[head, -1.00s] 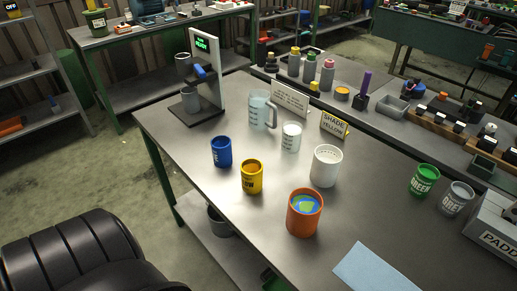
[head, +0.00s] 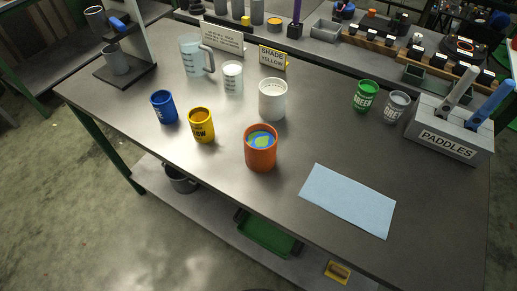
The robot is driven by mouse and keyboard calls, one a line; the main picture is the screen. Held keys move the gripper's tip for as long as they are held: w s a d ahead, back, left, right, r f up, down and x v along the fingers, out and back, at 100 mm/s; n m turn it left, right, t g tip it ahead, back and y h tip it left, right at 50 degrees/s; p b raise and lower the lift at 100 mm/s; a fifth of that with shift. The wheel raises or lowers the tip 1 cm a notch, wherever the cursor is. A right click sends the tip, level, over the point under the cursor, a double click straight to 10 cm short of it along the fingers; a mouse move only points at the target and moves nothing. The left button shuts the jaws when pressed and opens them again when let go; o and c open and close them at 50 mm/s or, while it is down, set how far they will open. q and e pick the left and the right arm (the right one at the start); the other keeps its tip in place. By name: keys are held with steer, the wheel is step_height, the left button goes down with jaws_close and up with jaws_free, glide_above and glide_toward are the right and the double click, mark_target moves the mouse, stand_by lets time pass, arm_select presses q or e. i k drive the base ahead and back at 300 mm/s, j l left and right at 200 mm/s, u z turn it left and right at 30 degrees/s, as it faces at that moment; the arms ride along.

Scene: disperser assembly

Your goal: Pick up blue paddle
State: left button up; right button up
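The blue paddle (head: 491,106) stands tilted in the grey box marked PADDLES (head: 447,137) at the right end of the table in the head view. Its upper part shows and its lower end is hidden in the box. A grey paddle (head: 459,88) stands in the same box to its left. Neither of my grippers shows in the head view.
A green cup (head: 365,96) and a grey cup (head: 396,106) stand left of the box. A light blue sheet (head: 348,200) lies in front. An orange cup (head: 261,150), yellow cup (head: 201,126) and white cup (head: 272,101) stand mid-table. The front right tabletop is clear.

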mark_target(480, 115)
steer(key=l+z, duration=0.1)
steer(key=z, duration=1.4)
steer(key=k+z, duration=0.1)
steer(key=k+j, duration=0.05)
steer(key=k, duration=0.05)
